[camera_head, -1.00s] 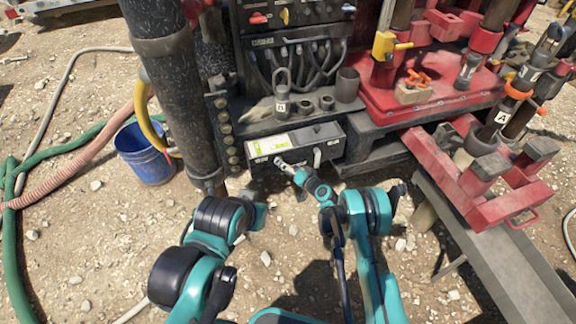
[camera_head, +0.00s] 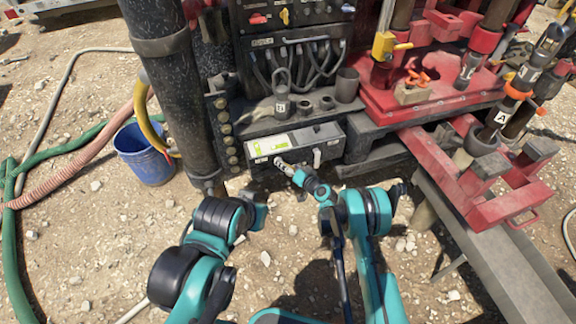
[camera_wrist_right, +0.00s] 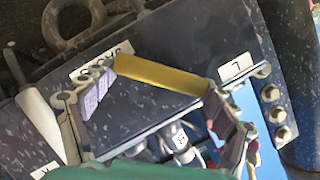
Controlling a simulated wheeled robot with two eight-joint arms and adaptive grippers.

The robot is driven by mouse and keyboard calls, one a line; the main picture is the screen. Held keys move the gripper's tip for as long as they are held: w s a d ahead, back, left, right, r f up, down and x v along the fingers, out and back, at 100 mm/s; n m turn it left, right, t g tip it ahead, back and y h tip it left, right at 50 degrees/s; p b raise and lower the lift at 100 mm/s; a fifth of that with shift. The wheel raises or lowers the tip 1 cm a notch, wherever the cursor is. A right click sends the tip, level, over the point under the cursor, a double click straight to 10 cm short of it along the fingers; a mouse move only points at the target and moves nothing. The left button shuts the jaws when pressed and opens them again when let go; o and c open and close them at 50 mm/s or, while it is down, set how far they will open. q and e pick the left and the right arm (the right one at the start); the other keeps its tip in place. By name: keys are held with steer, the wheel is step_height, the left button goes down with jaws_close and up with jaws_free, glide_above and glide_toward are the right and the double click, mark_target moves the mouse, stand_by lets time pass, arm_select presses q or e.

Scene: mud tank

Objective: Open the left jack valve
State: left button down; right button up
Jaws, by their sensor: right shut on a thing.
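The dark jack valve box (camera_head: 330,132) carries a yellow-green label strip on its top. In the right wrist view the box (camera_wrist_right: 205,45) shows an L label (camera_wrist_right: 237,66) at one end. My right gripper (camera_head: 282,164) is at the left lever on the box's front face. It is shut on the left jack lever, mostly hidden by the fingers in the head view. In the right wrist view a metal stem (camera_wrist_right: 180,140) shows between the padded fingers. The right lever (camera_head: 317,157) is pale and free. My left gripper (camera_head: 258,212) is low, away from the box; its jaws are unclear.
A thick dark post (camera_head: 170,90) stands left of the box. A blue bucket (camera_head: 146,155) and hoses (camera_head: 60,175) lie farther left. A red frame (camera_head: 490,200) and a grey beam (camera_head: 500,250) stand to the right. Stony ground is open in front.

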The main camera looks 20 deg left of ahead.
stand_by(0.8)
steer(key=o, duration=1.5)
steer(key=shift+o, duration=0.2)
steer(key=v, duration=0.7)
steer(key=shift+d, duration=0.25)
steer(key=shift+s, duration=0.15)
